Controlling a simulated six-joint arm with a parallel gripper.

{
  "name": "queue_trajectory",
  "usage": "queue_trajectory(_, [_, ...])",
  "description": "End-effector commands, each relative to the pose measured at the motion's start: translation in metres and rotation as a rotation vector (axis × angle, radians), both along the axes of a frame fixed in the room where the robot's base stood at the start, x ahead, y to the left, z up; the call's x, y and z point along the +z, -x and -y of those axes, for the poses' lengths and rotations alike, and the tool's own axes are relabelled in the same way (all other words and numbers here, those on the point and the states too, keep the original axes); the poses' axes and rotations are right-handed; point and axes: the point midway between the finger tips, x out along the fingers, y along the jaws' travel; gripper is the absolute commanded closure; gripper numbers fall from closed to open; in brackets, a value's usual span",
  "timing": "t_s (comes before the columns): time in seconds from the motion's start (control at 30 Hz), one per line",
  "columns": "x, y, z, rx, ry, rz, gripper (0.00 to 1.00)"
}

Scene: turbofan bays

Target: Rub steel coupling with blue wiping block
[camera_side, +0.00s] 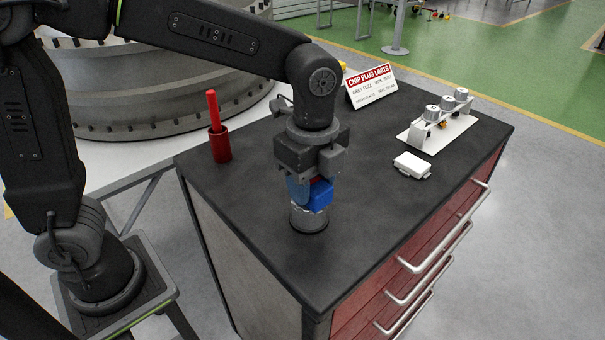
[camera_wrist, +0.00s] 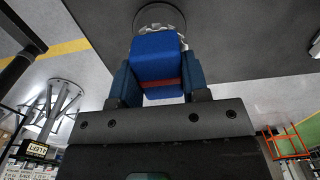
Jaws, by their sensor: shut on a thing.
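The steel coupling (camera_side: 309,219) is a short grey cylinder standing upright on the dark bench top, below my gripper. Its toothed upper rim (camera_wrist: 158,22) shows at the top of the wrist view, partly hidden by the block. The blue wiping block (camera_side: 320,195) has a red band across it and also shows in the wrist view (camera_wrist: 158,52). My gripper (camera_wrist: 158,88) is shut on the block, with one finger on each side. The block is at the coupling's top in the side view; I cannot tell whether they touch.
A red cup (camera_side: 221,147) with a red stick stands at the bench's left. A "CHIP PLUG LIMITS" sign (camera_side: 371,87), a white plate (camera_side: 420,133) with metal fittings and a white box (camera_side: 412,165) are towards the back and right. The bench's front is clear.

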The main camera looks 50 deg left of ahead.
Motion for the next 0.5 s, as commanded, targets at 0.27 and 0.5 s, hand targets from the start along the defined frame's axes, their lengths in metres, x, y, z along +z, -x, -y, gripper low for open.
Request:
queue_trajectory(0.27, [-0.001, 0.000, 0.027, -0.003, 0.000, -0.001, 0.80])
queue_trajectory(0.5, [0.026, 0.000, 0.029, 0.001, 0.002, 0.002, 0.80])
